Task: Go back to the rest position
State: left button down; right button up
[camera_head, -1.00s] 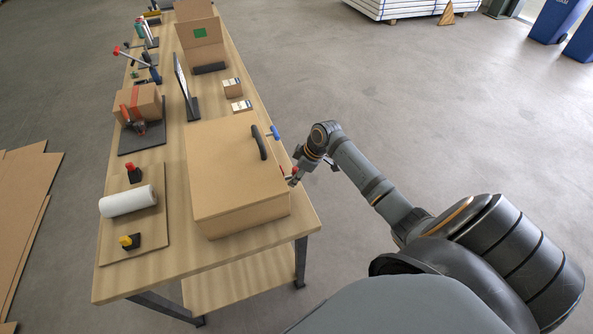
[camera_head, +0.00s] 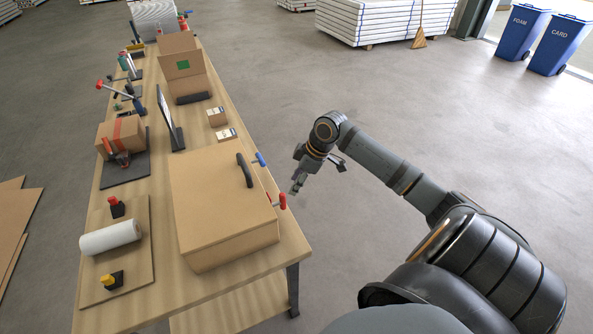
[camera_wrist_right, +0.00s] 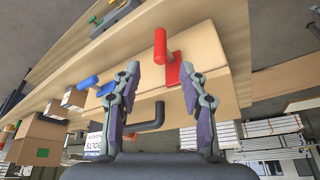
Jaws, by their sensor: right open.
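My right gripper (camera_head: 297,184) is open and empty. It hangs over the floor just off the right edge of the long wooden table (camera_head: 288,238), apart from the large cardboard box (camera_head: 218,190). The blue clamp (camera_head: 260,159) and the red clamp (camera_head: 281,201) are on the box's right side. My left gripper does not show.
The table also holds a white roll (camera_head: 110,238), a taped carton (camera_head: 121,138), small boxes (camera_head: 216,117) and an open carton (camera_head: 180,62). Blue bins (camera_head: 561,44) and stacked white panels (camera_head: 385,22) stand far back. The floor right of the table is clear around my arm.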

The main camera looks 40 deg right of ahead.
dwell(0.6)
jog(key=d+f+m+h, duration=0.1)
jog(key=d+f+m, duration=0.2)
jog(key=f, duration=0.7)
jog(key=d+f+m+h, duration=0.1)
jog(key=d+f+m, duration=0.2)
jog(key=f, duration=0.6)
jog(key=s+d+f+m+h+b, duration=0.1)
jog(key=s+f, duration=0.3)
jog(key=f, duration=0.3)
jog(key=s+d+f+m, duration=0.1)
jog(key=s+f, duration=0.3)
jog(key=f, duration=0.3)
jog(key=s+a+f+g+h, duration=0.1)
jog(key=s+a+f, duration=0.2)
jog(key=s+f, duration=0.45)
jog(key=s+a+f, duration=0.3)
jog(key=s+f, duration=0.3)
jog(key=s, duration=0.3)
jog(key=s+a+f, duration=0.2)
jog(key=s+a, duration=0.2)
jog(key=s, duration=0.3)
jog(key=s+a+f+g+b, duration=0.1)
jog(key=s+a+f, duration=0.2)
jog(key=s+a, duration=0.2)
jog(key=shift+s+a+f, duration=0.15)
jog(key=shift+s+f, duration=0.15)
jog(key=shift+s, duration=0.55)
